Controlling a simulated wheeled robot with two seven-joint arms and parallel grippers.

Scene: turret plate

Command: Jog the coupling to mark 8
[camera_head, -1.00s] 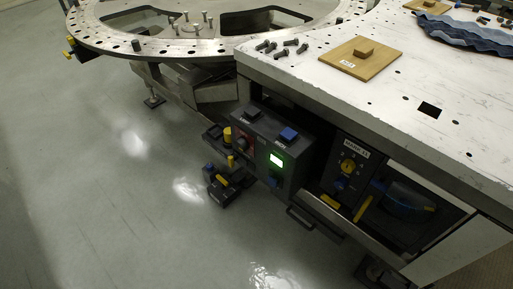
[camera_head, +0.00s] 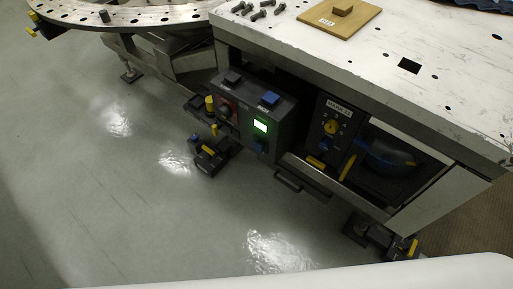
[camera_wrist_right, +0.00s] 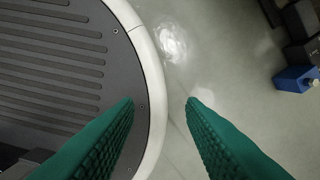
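The control box (camera_head: 252,118) hangs under the near edge of the white table in the head view. On its top are a black button (camera_head: 233,78) and a blue button (camera_head: 270,98). Its front has a lit green-white display (camera_head: 260,125) and a red part at the left; the reading is too small to tell. Part of the turret ring plate (camera_head: 140,18) shows at the top left. The coupling and mark 8 cannot be made out. My right gripper (camera_wrist_right: 160,102) is open and empty in the right wrist view, over the floor and my base. My left gripper is not in view.
The white table (camera_head: 440,90) carries a wooden board (camera_head: 340,18) and several bolts (camera_head: 265,10). A dial panel (camera_head: 333,128) is under the table. A dark pedal-like unit (camera_head: 208,158) is on the floor, which is otherwise clear at left.

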